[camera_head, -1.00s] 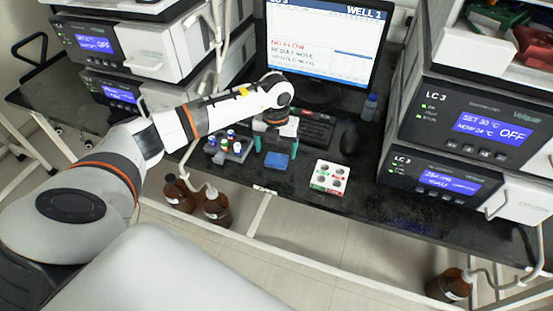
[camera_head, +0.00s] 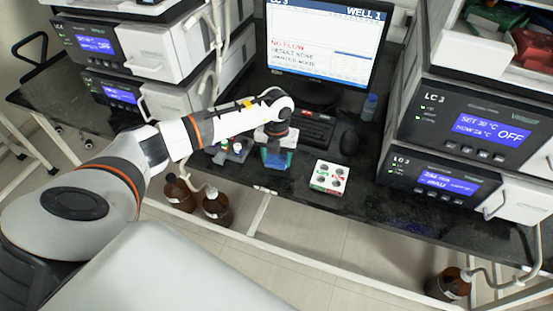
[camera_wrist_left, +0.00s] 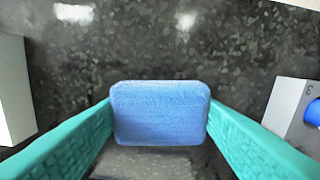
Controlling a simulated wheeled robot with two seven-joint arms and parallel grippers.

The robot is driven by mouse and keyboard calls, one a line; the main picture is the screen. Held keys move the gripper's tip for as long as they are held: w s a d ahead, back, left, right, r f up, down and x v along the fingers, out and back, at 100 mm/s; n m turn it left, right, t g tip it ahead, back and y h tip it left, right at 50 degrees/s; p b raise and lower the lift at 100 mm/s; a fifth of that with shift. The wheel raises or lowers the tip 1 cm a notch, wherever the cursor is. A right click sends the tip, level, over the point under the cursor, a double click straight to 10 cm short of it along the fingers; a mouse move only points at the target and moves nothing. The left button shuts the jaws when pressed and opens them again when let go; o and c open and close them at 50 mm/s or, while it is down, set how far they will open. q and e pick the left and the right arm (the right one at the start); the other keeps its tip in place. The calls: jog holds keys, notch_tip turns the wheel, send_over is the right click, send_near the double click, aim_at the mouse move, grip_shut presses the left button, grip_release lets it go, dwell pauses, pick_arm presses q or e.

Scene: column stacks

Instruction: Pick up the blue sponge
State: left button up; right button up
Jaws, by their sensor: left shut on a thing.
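The blue sponge (camera_wrist_left: 161,112) sits between the two teal fingers of my left gripper in the left wrist view, with a finger against each side. In the head view the sponge (camera_head: 277,160) shows low between the fingers of my left gripper (camera_head: 277,155), over the black bench near its front edge. The gripper is shut on the sponge. I cannot tell whether the sponge still touches the bench. My right gripper is not in view.
A vial rack (camera_head: 232,148) is close on the left. A keyboard (camera_head: 316,128), mouse (camera_head: 350,142) and monitor (camera_head: 322,45) are behind. Brown bottles (camera_head: 216,207) stand below the bench edge.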

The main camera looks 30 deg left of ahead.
aim_at(276, 158)
pick_arm(q)
notch_tip(276, 158, up, 10)
jog(key=b, duration=0.1)
dwell(0.4)
